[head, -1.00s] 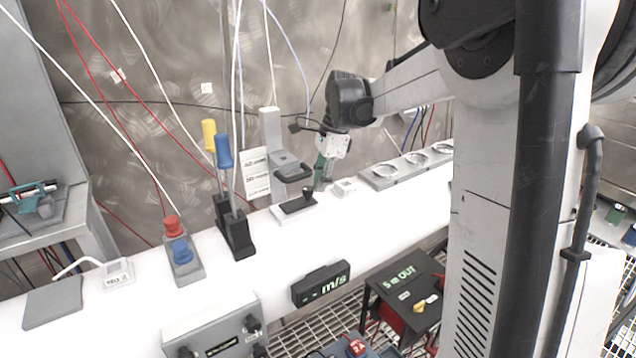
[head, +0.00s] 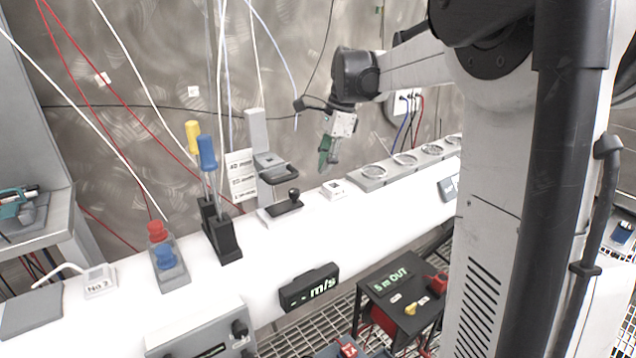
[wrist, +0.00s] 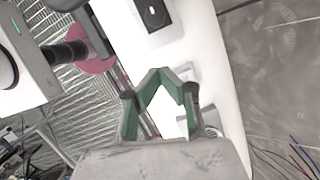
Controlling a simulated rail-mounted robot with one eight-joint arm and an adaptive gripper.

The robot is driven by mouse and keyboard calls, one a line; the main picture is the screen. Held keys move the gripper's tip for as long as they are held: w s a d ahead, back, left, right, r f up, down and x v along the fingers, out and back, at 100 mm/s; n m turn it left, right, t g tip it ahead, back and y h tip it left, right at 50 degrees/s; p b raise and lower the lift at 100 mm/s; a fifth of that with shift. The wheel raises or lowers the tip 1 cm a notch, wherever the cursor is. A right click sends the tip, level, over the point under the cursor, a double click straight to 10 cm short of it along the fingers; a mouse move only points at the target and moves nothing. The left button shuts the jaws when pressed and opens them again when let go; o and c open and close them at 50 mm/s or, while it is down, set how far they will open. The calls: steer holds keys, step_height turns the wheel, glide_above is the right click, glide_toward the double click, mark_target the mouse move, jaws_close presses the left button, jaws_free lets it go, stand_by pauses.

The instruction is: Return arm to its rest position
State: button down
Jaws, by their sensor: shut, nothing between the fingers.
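My gripper (head: 325,160), with green finger pads, hangs from the arm above the back of the white bench (head: 330,225). In the head view it points down and is near the round-dish tray, clear of it. In the wrist view my gripper (wrist: 162,74) shows its green fingers meeting at the tips, with nothing held. The arm reaches left from its shoulder at the upper right, with the elbow raised.
Yellow and blue handled tools (head: 207,152) stand farther left. Cables hang along the metal wall.

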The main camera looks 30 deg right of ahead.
steer(key=shift+d+v, duration=0.1)
steer(key=shift+v, duration=1.2)
steer(key=shift+d+v, duration=0.15)
steer(key=shift+v, duration=1.15)
steer(key=s+a+f+n+t+h+b, duration=0.25)
steer(key=s+a+f+n+b, duration=0.2)
steer(key=s+a+n, duration=0.65)
steer(key=s+a+f+n+t+b, duration=0.1)
steer(key=s+a+f+n+t, duration=0.1)
steer(key=s+f, duration=0.4)
steer(key=s+a+f+n+t+b, duration=0.2)
steer(key=s+a+f+n, duration=0.3)
steer(key=s+f+n, duration=0.1)
steer(key=shift+s+f+n, duration=0.3)
steer(key=shift+s+n, duration=0.1)
steer(key=shift+s, duration=0.4)
